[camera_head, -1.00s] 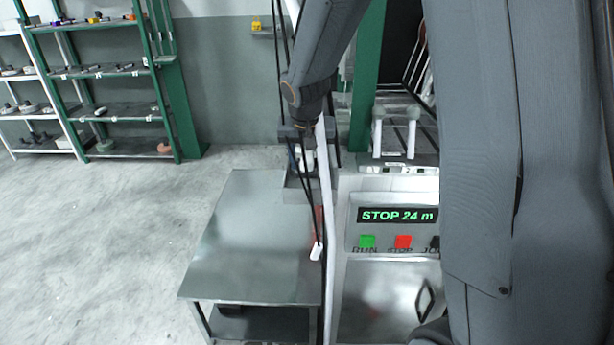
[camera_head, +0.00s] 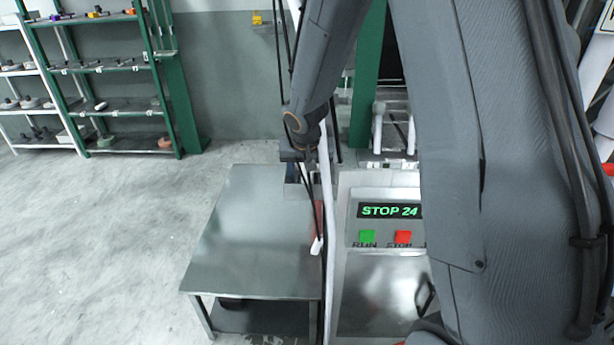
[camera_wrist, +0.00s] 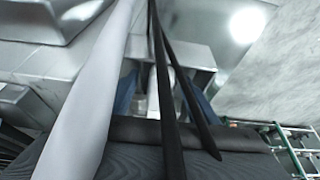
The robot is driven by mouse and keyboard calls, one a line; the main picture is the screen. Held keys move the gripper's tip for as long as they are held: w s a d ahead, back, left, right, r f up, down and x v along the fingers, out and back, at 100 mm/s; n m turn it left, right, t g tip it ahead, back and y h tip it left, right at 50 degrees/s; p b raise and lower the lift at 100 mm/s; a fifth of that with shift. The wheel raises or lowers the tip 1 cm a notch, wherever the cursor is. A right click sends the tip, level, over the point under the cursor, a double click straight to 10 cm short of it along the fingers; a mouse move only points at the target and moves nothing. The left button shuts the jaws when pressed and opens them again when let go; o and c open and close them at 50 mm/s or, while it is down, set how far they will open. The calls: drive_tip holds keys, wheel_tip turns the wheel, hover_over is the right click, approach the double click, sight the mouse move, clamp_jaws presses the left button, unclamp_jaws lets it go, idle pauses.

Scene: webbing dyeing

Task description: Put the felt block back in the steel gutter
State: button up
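My gripper (camera_head: 297,158) points down at the back right corner of the steel table, small and partly hidden by hanging strands. A small steel trough-like part (camera_head: 294,188), possibly the gutter, sits just below it. In the wrist view, two blue finger-like parts (camera_wrist: 160,100) stand apart behind the strands. A small pale piece shows between them, but I cannot tell whether it is the felt block or whether it is gripped. I cannot make out the felt block for certain in either view.
A white webbing strand (camera_head: 325,185) and black strands run down close beside my gripper. Shelves (camera_head: 115,70) stand at the back left; open floor lies between.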

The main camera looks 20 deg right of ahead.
drive_tip(key=b+v, duration=0.2)
drive_tip(key=v, duration=0.9)
drive_tip(key=shift+s+r, duration=0.25)
drive_tip(key=shift+s, duration=0.1)
drive_tip(key=s+f+n+g, duration=0.1)
drive_tip(key=s+f, duration=0.2)
drive_tip(key=s, duration=0.3)
drive_tip(key=s+f+n+g+y, duration=0.1)
drive_tip(key=s+f, duration=0.2)
drive_tip(key=s, duration=0.4)
drive_tip(key=s+f+n, duration=0.1)
drive_tip(key=s+f, duration=0.2)
drive_tip(key=s, duration=0.3)
drive_tip(key=shift+s+d+n+g, duration=0.2)
drive_tip(key=shift+d+n+g, duration=0.1)
drive_tip(key=shift+d+g, duration=0.1)
